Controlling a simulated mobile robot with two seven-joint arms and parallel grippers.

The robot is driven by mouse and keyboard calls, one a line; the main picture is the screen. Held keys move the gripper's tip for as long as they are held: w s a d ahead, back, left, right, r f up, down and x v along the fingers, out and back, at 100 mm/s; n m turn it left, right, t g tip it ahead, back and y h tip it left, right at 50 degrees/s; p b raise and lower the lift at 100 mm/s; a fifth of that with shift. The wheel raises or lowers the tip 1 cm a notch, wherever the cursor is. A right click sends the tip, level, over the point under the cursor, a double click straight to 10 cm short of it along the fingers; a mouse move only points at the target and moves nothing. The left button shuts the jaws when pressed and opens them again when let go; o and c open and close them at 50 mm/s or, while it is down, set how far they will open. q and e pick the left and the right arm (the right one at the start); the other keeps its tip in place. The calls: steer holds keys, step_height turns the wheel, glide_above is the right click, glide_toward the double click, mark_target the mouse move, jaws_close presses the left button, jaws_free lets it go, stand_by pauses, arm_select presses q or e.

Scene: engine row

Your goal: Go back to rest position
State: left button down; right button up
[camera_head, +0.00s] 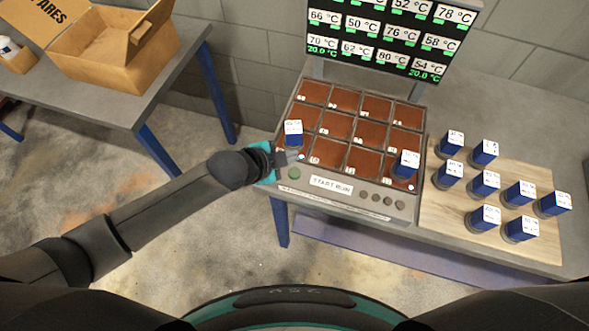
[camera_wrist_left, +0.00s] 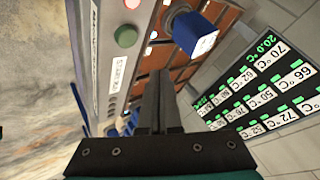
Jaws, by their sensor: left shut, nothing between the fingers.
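My left gripper (camera_head: 291,157) is over the front left corner of the grey test panel (camera_head: 370,203), near the green button (camera_head: 295,174). Its fingers are shut with nothing between them, as the left wrist view (camera_wrist_left: 157,105) also shows. One blue block with a white top (camera_head: 293,134) stands on the panel just behind the gripper; it also shows in the left wrist view (camera_wrist_left: 193,36). A second blue block (camera_head: 406,163) stands at the panel's front right. My right gripper is not in view.
Several blue blocks (camera_head: 485,183) stand on a wooden board (camera_head: 450,215) at the right. A temperature display (camera_head: 385,38) rises behind the panel. A side table (camera_head: 125,105) at the left holds a cardboard box (camera_head: 110,50). The floor between the tables is clear.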

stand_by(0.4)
arm_select(q)
steer(key=s+a+r+n+y, duration=0.1)
steer(key=s+r+n+y, duration=0.1)
steer(key=s+r+n, duration=0.35)
steer(key=s+a+n+g+y, duration=0.35)
steer(key=s+a+n, duration=0.65)
steer(key=s+a, duration=0.35)
step_height(320, 180, down, 33)
steer(key=s+g+b, duration=0.1)
steer(key=s+b, duration=0.1)
steer(key=b, duration=1)
steer(key=s+a+f+b, duration=0.1)
steer(key=s+f+b, duration=0.4)
steer(key=f, duration=0.7)
steer(key=s+a+f+g+b, duration=0.1)
steer(key=s+f+b, duration=0.4)
steer(key=s+f, duration=0.5)
steer(key=shift+a+f+y, duration=0.35)
steer(key=shift+a+f, duration=0.3)
steer(key=shift+f, duration=0.25)
